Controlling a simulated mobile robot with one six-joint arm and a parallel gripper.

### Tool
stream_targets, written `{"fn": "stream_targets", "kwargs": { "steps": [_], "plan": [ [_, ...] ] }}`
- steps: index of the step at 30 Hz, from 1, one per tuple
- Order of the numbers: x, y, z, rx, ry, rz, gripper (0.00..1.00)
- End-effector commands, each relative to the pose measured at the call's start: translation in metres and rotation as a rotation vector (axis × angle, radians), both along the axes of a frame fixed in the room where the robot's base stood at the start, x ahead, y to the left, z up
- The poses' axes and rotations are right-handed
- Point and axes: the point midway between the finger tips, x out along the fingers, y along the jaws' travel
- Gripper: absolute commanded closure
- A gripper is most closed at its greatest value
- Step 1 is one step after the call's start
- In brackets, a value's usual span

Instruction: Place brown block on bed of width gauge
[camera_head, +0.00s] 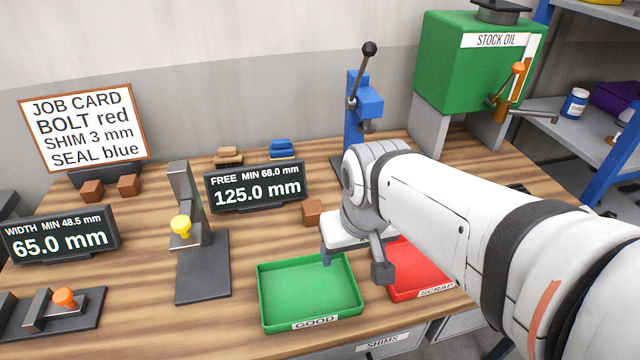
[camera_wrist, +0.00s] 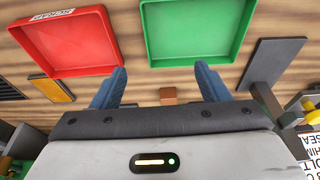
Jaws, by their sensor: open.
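One brown block (camera_head: 313,211) stands on the bench behind the green tray, just left of my arm. Two more brown blocks (camera_head: 91,190) stand below the job card. The width gauge (camera_head: 85,317), a dark plate with a grey jaw and an orange knob, lies at the lower left, cut by the picture edge. Its display (camera_head: 60,236) reads 65.0 mm. My gripper (camera_wrist: 160,72) is open and empty, its blue fingers apart. In the wrist view a brown block (camera_wrist: 168,96) shows beyond and between the fingers, partly hidden by the gripper body.
The green GOOD tray (camera_head: 262,300) and red SCRAP tray (camera_head: 405,291) are empty where visible. The free-length gauge (camera_head: 203,280) with a yellow knob stands between the width gauge and the green tray. A blue press (camera_head: 365,105) and green oil tank (camera_head: 465,65) stand behind.

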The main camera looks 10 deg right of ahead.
Motion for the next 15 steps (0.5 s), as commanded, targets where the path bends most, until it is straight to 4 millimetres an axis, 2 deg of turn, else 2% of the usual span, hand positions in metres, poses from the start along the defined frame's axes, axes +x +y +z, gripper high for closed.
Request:
{"fn": "stream_targets", "kwargs": {
  "steps": [2, 5, 8, 15],
  "plan": [
    [-0.003, -0.001, -0.001, 0.003, -0.004, -0.015, 0.25],
    [0.008, 0.002, 0.0, 0.02, 0.008, -0.078, 0.25],
    [0.034, 0.004, 0.002, 0.053, 0.036, -0.217, 0.25],
    [0.123, 0.007, -0.004, 0.14, 0.111, -0.697, 0.25]
  ]
}}
